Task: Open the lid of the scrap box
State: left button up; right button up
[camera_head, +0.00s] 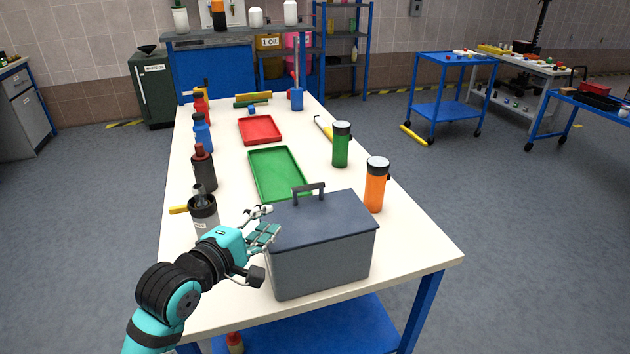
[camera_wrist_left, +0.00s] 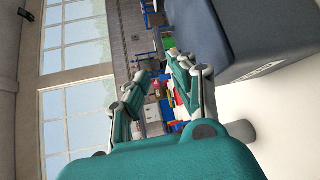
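The scrap box (camera_head: 325,258) is a grey box at the near end of the white table. Its dark blue-grey lid (camera_head: 335,217) is closed, with a dark handle (camera_head: 309,190) on top. My left gripper (camera_head: 268,226) is at the left side of the box, close to the lid's left edge. I cannot tell whether it touches it. The left wrist view shows the two fingers (camera_wrist_left: 160,88) apart with nothing between them. The box also shows there at the upper right (camera_wrist_left: 250,35). My right gripper is not in view.
A grey bottle (camera_head: 203,214) stands just behind my left gripper. An orange flask (camera_head: 376,186) stands behind the box at right, and a green flask (camera_head: 341,146) farther back. A green tray (camera_head: 304,186) lies behind the box. The table's front right corner is clear.

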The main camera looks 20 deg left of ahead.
pick_arm(q)
jog(key=x, duration=0.3)
jog(key=shift+w, duration=0.1)
send_near(306, 189)
jog(key=x, duration=0.4)
jog(key=shift+w+d+f, duration=0.1)
jog(key=shift+w+f, duration=0.05)
jog(key=shift+w, duration=0.25)
jog(key=x, duration=0.6)
jog(key=shift+p, duration=0.35)
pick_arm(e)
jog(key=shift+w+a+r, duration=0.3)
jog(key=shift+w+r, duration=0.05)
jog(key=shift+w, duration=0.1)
pick_arm(q)
grip_shut()
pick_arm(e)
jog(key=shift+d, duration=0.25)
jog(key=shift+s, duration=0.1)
